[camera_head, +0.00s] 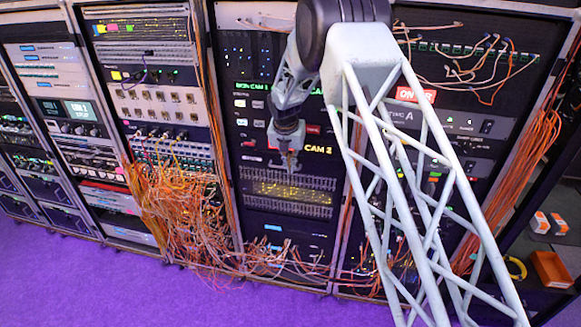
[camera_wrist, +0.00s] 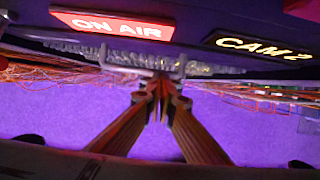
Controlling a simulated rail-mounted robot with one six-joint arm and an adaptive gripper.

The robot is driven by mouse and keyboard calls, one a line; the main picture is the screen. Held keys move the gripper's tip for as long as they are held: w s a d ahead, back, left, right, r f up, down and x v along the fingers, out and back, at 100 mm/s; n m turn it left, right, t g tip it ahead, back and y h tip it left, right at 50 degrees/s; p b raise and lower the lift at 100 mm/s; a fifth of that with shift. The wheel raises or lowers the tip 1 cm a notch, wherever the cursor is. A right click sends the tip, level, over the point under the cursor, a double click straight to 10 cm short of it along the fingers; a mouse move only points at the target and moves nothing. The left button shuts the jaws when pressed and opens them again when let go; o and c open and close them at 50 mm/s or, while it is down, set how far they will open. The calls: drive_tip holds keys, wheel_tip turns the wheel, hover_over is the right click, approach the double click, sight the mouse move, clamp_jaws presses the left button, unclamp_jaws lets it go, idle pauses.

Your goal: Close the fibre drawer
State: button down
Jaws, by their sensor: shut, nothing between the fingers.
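What looks like the fibre drawer (camera_head: 287,189) is a dark unit with pale rows of connectors and yellow lights, low in the middle rack. How far it stands out is hard to judge. In the wrist view its pale connector row (camera_wrist: 100,48) runs across the top, with a thin metal handle (camera_wrist: 128,68) in front. My gripper (camera_head: 291,166) points down just above the drawer in the head view. In the wrist view its shut fingertips (camera_wrist: 161,80) overlap the handle in the picture. I cannot tell whether they touch it. They hold nothing.
A lit CAM 2 sign (camera_head: 318,149) is beside my gripper; an ON AIR sign (camera_wrist: 110,25) shows in the wrist view. A tangle of orange cables (camera_head: 175,205) hangs left of the drawer. The purple floor (camera_head: 90,285) is clear in front.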

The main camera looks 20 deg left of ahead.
drive_tip(key=s+r+b, duration=0.2)
drive_tip(key=s+r, duration=0.4)
drive_tip(key=r, duration=0.4)
drive_tip(key=shift+s+d+r, duration=0.15)
drive_tip(key=shift+r, duration=0.05)
idle(0.4)
idle(0.4)
